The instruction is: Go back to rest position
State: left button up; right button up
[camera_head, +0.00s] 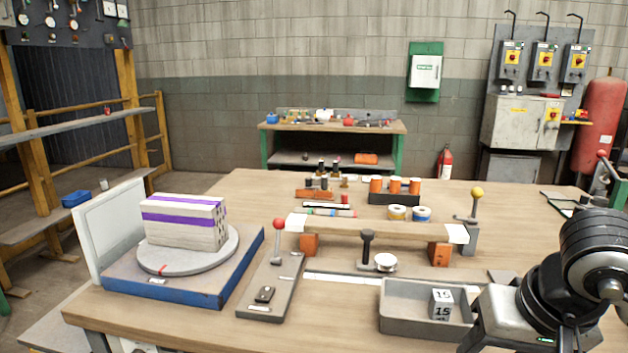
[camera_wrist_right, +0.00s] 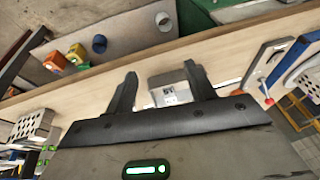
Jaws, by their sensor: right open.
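My right gripper (camera_wrist_right: 162,84) is open, with nothing held between its two fingers. In the head view my right arm comes in at the lower right, and the gripper (camera_head: 474,338) is beside the right end of the grey tray, partly cut off by the bottom edge. My left gripper does not show in the head view.
The grey tray (camera_head: 400,322) holds a cube marked 15 (camera_head: 441,304). A red-knobbed lever (camera_head: 278,225) stands on a grey plate right of the turntable. A beam (camera_head: 375,231) on orange blocks and several spools and cylinders lie behind. The table's right part has bare wood.

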jog(key=s+a+m+g+y, duration=0.3)
jog(key=a+y, duration=0.3)
jog(key=a, duration=0.2)
jog(key=s+a+m+g+y, duration=0.25)
jog(key=a+y, duration=0.25)
jog(key=a, duration=0.4)
jog(key=a+r+m+t+y+p, duration=0.15)
jog(key=a+r+m+y, duration=0.25)
jog(key=r+m+y, duration=0.5)
jog(key=w+d+f+m+t+h, duration=0.45)
jog(key=m+t, duration=0.45)
jog(key=m, duration=0.8)
jog(key=w+d+f+m+t+h, duration=0.3)
jog(key=w+f+m+t+h, duration=0.25)
jog(key=m+t, duration=0.85)
jog(key=s+d+f+m+g+h, duration=0.1)
jog(key=s+f+m+g+h, duration=0.2)
jog(key=f+m, duration=0.7)
jog(key=s+d+f+m+g+h, duration=0.1)
jog(key=s+f+m+g+h, duration=0.3)
jog(key=s+f+m+g, duration=0.3)
notch_tip(320, 180, down, 5)
jog(key=m+g, duration=0.2)
jog(key=m, duration=0.2)
jog(key=shift+d+r+p, duration=0.2)
jog(key=shift+d+p, duration=0.15)
